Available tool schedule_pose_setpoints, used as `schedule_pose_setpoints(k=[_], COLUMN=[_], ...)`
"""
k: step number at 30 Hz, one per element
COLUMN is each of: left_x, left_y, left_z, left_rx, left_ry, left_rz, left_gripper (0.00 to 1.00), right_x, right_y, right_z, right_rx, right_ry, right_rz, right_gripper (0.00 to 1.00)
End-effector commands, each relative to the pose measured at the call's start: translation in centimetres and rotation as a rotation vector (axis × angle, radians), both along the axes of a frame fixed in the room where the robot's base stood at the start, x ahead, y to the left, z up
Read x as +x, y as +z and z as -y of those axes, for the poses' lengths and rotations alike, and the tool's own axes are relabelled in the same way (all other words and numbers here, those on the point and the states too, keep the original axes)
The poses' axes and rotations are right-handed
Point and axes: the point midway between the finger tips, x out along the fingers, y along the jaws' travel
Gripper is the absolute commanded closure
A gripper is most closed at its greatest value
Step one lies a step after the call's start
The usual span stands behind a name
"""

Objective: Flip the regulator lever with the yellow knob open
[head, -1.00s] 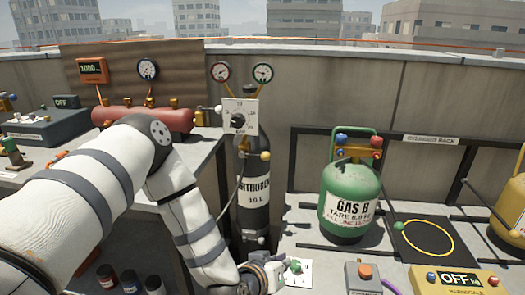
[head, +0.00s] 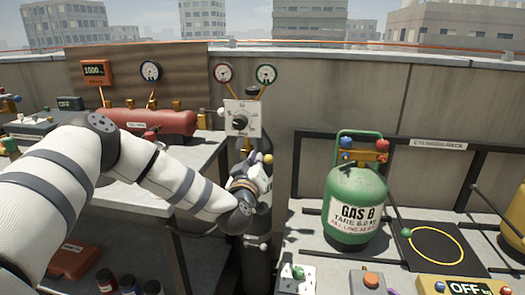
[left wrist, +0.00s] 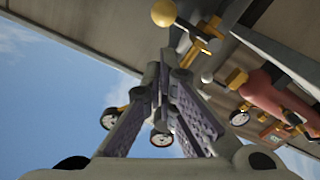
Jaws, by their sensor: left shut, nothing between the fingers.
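The yellow knob (head: 267,158) of the regulator lever shows just right of my left gripper (head: 256,170), below the white dial plate (head: 242,118). In the left wrist view the yellow ball knob (left wrist: 164,12) sits on a dark lever running to a brass fitting (left wrist: 206,46). My left gripper (left wrist: 163,58) is shut and empty, its fingertips a little below the knob in that view and apparently apart from it. The nitrogen cylinder (head: 258,275) is mostly hidden behind my left arm. My right gripper is not in view.
Two round gauges (head: 266,75) stand above the dial plate. The workbench (head: 185,150) with a red manifold tank (head: 165,122) is on the left. A green Gas B cylinder (head: 355,205) stands right, before the rack. A grey box with an orange button (head: 370,282) is at the front.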

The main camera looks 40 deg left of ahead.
Motion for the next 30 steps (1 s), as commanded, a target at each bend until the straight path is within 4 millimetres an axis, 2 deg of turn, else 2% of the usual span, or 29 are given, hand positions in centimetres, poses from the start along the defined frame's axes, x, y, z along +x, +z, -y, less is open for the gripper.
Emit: schedule_pose_setpoints(k=[1,6,12,30], left_x=[1.0,4.1,6.3,6.8], left_y=[-0.5,-0.5,-0.3,-0.1], left_z=[-0.5,-1.9,-2.9,-2.9], left_rx=[0.002,0.001,0.000,0.023], left_ry=[0.002,0.001,-0.001,-0.003], left_rz=[-0.003,-0.005,-0.003,-0.012], left_gripper=[1.00,1.00,1.00,1.00], right_x=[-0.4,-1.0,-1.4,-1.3], right_y=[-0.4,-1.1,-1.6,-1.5], right_z=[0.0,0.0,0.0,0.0], right_rx=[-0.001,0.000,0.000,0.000], right_ry=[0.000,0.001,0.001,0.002], right_rz=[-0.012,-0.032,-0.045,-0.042], right_gripper=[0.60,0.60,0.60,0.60])
